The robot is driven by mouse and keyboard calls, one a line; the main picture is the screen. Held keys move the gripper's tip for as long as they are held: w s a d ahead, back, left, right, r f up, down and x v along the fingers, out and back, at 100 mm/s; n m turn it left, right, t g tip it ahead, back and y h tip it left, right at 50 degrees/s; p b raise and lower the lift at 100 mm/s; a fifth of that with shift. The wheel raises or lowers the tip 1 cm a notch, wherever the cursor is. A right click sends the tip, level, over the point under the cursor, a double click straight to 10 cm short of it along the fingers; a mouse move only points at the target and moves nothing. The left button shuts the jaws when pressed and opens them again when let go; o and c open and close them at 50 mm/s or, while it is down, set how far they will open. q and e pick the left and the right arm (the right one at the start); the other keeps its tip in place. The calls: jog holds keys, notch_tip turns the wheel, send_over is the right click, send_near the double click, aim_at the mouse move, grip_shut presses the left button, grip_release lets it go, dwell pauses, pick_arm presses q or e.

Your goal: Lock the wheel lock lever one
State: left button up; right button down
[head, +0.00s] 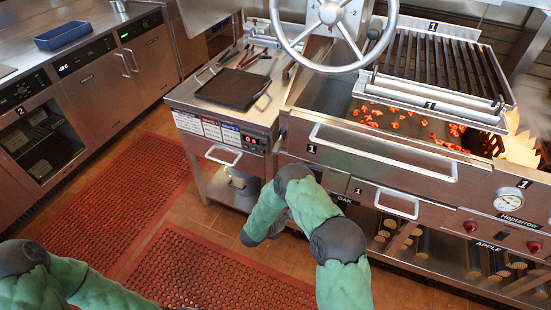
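A large silver handwheel (384,46) with a dark knob (373,33) near its right rim stands over the char grill at the top centre of the head view. The top of the wheel is cut off by the frame edge, and I cannot make out a separate wheel lock lever. My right arm, green with dark joints, rises from the bottom centre and bends down in front of the grill; its gripper does not show. My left arm is at the lower left corner, and its gripper is out of frame.
Glowing coals (395,122) lie below the slatted grate (440,62), with flames at the right. A side station (182,97) holds a dark griddle plate (232,88) and tongs. Ovens line the left. Red mats (200,275) cover the floor between.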

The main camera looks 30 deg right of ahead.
aim_at(278, 145)
jog(key=w+a+r+n+t+h+b, duration=0.1)
jog(key=w+a+r+n+t+h, duration=0.2)
jog(key=w+r+t, duration=0.6)
notch_tip(278, 145, up, 4)
jog(key=shift+w+a+f, duration=0.1)
jog(key=shift+w+a, duration=0.2)
jog(key=shift+w, duration=0.85)
jog(key=shift+w+d, duration=0.1)
jog(key=shift+d, duration=0.05)
jog(key=w+d+r+b, duration=0.3)
jog(key=w+d+r, duration=0.1)
jog(key=d+r, duration=0.1)
jog(key=shift+w+d, duration=0.4)
jog(key=shift+r, duration=0.1)
jog(key=shift+r, duration=0.1)
